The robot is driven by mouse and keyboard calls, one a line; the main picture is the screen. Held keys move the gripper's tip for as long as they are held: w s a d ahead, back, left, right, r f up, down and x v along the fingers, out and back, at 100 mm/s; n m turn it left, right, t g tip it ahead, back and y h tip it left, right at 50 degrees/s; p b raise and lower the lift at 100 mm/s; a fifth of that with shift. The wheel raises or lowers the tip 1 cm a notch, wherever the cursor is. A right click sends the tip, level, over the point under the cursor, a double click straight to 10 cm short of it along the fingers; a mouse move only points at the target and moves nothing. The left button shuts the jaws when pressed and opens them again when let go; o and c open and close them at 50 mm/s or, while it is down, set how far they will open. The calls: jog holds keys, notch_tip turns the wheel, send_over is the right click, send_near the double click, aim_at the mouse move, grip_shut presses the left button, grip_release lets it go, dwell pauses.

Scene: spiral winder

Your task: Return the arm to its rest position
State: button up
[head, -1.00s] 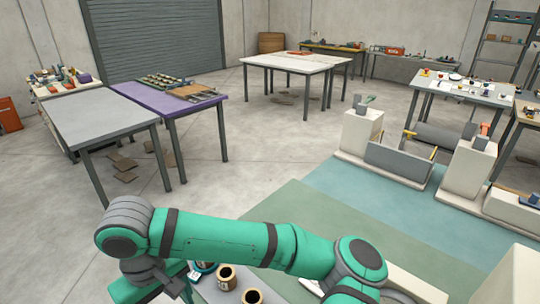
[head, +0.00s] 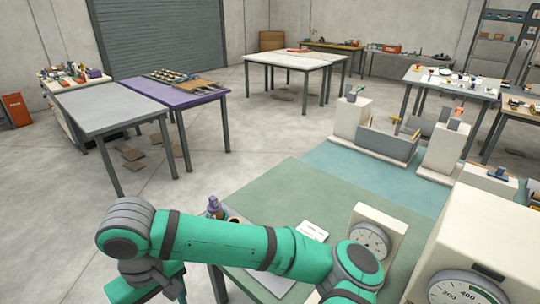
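My green and grey arm (head: 225,242) runs across the bottom of the head view, folded low in front of my body. A grey joint (head: 125,232) is at its left end, and another (head: 357,264) is at lower right. The arm covers part of the green-topped bench (head: 290,190). My gripper cannot be made out; the far end of the arm drops out at the bottom edge, so whether it holds anything is hidden.
Close to the arm, a cream dial gauge (head: 372,240) and a larger cream dial housing (head: 500,235) stand at right. A small purple-topped item (head: 214,206) is behind the arm. Grey (head: 100,108) and purple (head: 175,98) tables stand left. Concrete floor is open in the middle.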

jog(key=a+r+m+y, duration=0.1)
jog(key=a+r+y, duration=0.1)
jog(key=a+y, duration=0.6)
jog(key=a+r+m+y, duration=0.1)
jog(key=a+r+y, duration=0.3)
jog(key=a, duration=0.6)
jog(key=w+d+f+m+t+y, duration=0.2)
jog(key=w+d+m+t+y, duration=0.2)
jog(key=w+m+t, duration=0.3)
jog(key=d+f+m+t+h, duration=0.55)
jog(key=d+f+t, duration=0.25)
jog(key=d+f, duration=0.3)
jog(key=s+d+f+t+h, duration=0.1)
jog(key=s+d+f+h, duration=0.8)
jog(key=d, duration=0.5)
jog(key=s+d+f+n+h, duration=0.1)
jog(key=s+d+n, duration=0.1)
jog(key=s+d, duration=0.3)
jog(key=s+d+f+n+h, duration=0.1)
jog(key=s+d, duration=0.5)
jog(key=s, duration=0.7)
jog(key=shift+s+d+f+n+g, duration=0.2)
jog(key=shift+d+n+g, duration=0.1)
jog(key=shift+n, duration=0.55)
